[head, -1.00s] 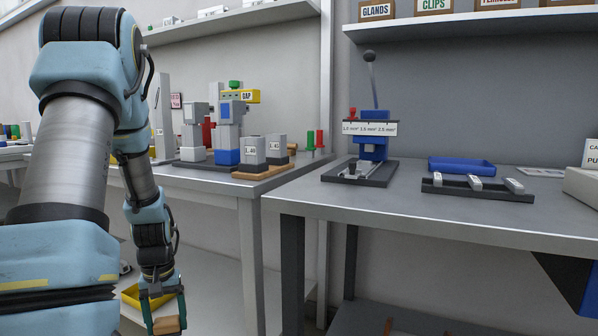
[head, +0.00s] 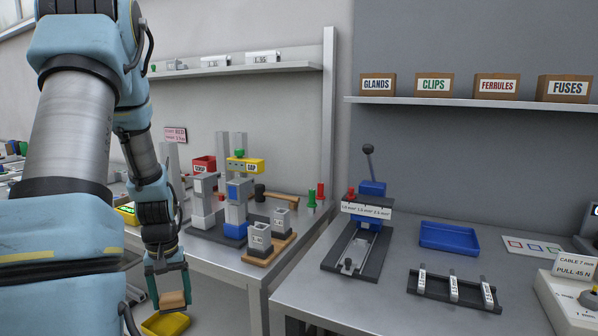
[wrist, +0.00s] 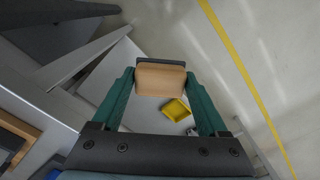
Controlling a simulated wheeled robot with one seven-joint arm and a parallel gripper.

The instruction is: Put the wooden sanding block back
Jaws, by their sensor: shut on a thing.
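My gripper (head: 170,287) hangs at the lower left of the head view, in front of the left bench. Its green fingers are shut on the wooden sanding block (head: 173,299), a tan block with a dark layer on one face. In the wrist view the block (wrist: 161,80) sits between the two fingertips, with my gripper (wrist: 160,84) holding it by its ends. The block is in the air, clear of the bench. A yellow tray (wrist: 175,109) lies lower down beyond the block; it also shows in the head view (head: 165,325).
The left bench (head: 225,268) carries grey and blue stations and weights on a wooden base (head: 268,250). The right bench (head: 400,255) holds a lever press (head: 360,240), a blue tray (head: 449,237) and a black rack (head: 453,290). Open floor (wrist: 255,35) shows in the wrist view.

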